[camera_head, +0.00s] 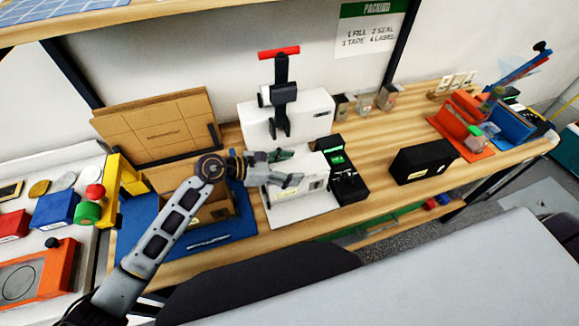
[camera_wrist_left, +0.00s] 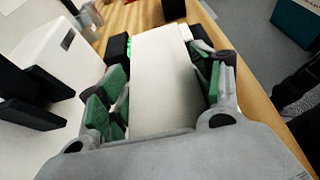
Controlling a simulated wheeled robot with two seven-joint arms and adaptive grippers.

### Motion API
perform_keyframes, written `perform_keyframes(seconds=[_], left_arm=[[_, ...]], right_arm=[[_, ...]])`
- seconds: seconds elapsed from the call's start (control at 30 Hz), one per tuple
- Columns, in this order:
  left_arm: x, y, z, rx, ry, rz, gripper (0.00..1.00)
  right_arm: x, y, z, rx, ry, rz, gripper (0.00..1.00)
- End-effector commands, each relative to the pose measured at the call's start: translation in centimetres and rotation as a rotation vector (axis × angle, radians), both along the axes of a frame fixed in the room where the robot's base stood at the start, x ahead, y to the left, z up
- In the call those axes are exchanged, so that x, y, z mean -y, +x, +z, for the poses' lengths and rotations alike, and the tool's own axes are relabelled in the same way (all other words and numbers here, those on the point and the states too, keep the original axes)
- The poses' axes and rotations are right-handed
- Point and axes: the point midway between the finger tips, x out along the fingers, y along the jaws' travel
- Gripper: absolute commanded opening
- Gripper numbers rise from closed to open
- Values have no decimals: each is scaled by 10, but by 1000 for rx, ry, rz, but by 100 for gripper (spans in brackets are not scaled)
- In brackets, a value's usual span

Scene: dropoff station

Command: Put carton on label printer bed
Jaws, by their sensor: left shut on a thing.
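The carton (camera_head: 314,172) is a plain white box held over the white label printer bed (camera_head: 304,211). I cannot tell whether its underside touches the bed. My left gripper (camera_head: 286,169) is shut on the carton, with its green-padded fingers on two opposite sides. In the left wrist view the carton (camera_wrist_left: 163,80) fills the space between the fingers (camera_wrist_left: 160,88). The label printer (camera_head: 305,111) stands just behind, with a white body and a black upright arm with a red top bar. My right gripper is not in view.
A black device (camera_head: 346,184) with a green display stands close right of the carton. A black box (camera_head: 424,161) sits farther right. An open brown box (camera_head: 208,212) lies on a blue mat (camera_head: 228,230) at left, under my left arm. Bare wood lies between the black devices.

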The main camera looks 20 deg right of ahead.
Motion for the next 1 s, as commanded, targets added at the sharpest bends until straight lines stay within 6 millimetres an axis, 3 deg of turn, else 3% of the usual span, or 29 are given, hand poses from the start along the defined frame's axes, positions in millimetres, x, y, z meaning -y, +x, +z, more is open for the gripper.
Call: perform_keyframes(seconds=[0.23, 0.27, 0.43, 1.0], left_arm=[[0, 0, -3, 0, 0, 1, 25], [0, 0, -3, 0, 0, 0, 67], [0, 0, -3, 0, 0, 0, 87], [0, 0, 1, 0, 0, 0, 87]], right_arm=[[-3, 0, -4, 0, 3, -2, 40], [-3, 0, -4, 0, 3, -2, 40], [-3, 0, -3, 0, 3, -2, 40], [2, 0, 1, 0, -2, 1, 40]])
